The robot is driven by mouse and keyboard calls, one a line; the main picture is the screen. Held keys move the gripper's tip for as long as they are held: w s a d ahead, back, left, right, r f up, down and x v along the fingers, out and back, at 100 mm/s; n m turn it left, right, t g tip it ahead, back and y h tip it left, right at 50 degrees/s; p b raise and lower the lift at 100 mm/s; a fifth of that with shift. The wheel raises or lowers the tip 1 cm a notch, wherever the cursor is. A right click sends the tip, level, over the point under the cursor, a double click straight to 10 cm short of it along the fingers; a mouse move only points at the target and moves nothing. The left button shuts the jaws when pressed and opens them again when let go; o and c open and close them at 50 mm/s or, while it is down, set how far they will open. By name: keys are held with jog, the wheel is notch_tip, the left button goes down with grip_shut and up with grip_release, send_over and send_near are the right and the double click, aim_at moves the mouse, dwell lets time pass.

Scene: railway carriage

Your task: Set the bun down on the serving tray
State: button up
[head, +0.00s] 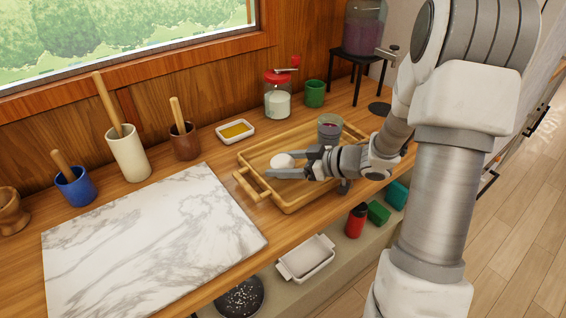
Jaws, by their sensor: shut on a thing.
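The bun (282,160) is a small pale round thing in the head view. My gripper (277,167) is shut on it, reaching in from the right, with the bun at its fingertips. The serving tray (292,203) is a wooden tray with raised sides and a handle at its left end. The bun and gripper are over the left part of the tray. I cannot tell whether the bun touches the tray floor. My gripper and wrist hide part of the tray.
A glass with dark contents (329,128) stands at the tray's far side. A small dish of yellow stuff (236,131), a red-lidded jar (278,98) and a green cup (314,93) stand behind. A marble slab (150,240) lies left, bare.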

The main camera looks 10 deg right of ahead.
jog(key=o, duration=1.3)
jog(key=p+v, duration=0.4)
jog(key=v, duration=1.3)
jog(key=shift+s+d, duration=0.1)
jog(key=shift+s, duration=0.1)
grip_shut()
jog(key=shift+w, duration=0.1)
